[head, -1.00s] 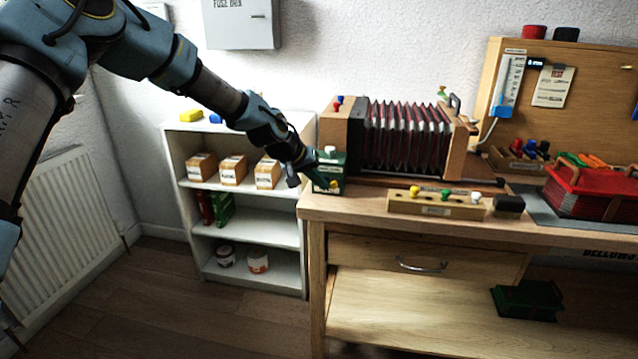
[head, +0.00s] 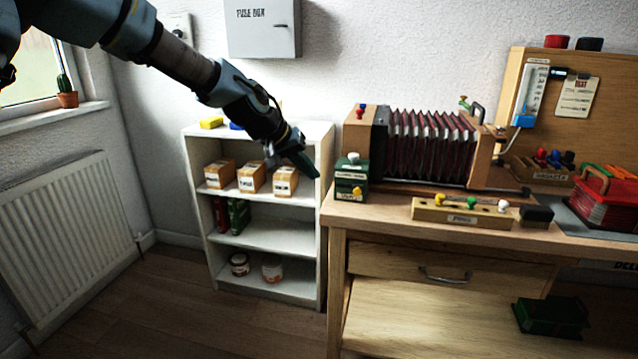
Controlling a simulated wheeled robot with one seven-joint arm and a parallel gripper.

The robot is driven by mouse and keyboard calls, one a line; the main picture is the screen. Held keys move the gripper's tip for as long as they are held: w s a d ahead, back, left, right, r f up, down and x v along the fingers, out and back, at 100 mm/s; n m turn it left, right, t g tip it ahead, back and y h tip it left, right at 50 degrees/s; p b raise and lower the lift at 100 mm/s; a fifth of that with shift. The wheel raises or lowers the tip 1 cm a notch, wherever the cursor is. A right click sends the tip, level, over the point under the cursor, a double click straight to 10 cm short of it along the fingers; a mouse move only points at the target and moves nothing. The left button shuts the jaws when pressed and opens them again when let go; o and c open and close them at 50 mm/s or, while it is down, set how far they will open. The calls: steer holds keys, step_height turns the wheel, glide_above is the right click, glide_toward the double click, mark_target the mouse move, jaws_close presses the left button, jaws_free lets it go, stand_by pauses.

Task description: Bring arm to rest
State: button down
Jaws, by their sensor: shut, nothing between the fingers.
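My gripper (head: 309,168) is at the end of my arm, which reaches in from the upper left. Its fingers are shut and hold nothing. It hangs in the air in front of the white shelf unit's right side, left of the workbench. The green box (head: 351,178) with a yellow knob stands on the bench's left end, a short gap to the right of my fingertips.
The white shelf unit (head: 265,238) holds small cartons, books and jars. The workbench (head: 400,208) carries a bellows (head: 430,148), a peg block (head: 462,213) and a red case (head: 604,200). A radiator (head: 62,235) stands at left. The floor before the shelf is clear.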

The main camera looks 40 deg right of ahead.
steer(key=shift+a+r, duration=0.25)
steer(key=shift+r, duration=0.05)
stand_by(0.4)
steer(key=w+a+f+n+t+y+p, duration=0.1)
steer(key=w+a+y, duration=0.15)
steer(key=a, duration=0.65)
steer(key=w+a+f+n+t+y, duration=0.1)
steer(key=w+a, duration=0.2)
steer(key=a, duration=0.6)
steer(key=w+a+f+n+t+y+p, duration=0.1)
steer(key=w+a+n, duration=0.15)
steer(key=a, duration=0.75)
steer(key=s+a+n+y, duration=0.1)
steer(key=s+a+n, duration=0.1)
steer(key=a, duration=1.1)
steer(key=s+a+n+y, duration=0.2)
steer(key=s+a, duration=0.3)
steer(key=a, duration=0.8)
steer(key=shift+s+a+r+n+g+p, duration=0.25)
steer(key=shift+r+n+g+p, duration=0.05)
steer(key=shift+r+n+p, duration=0.15)
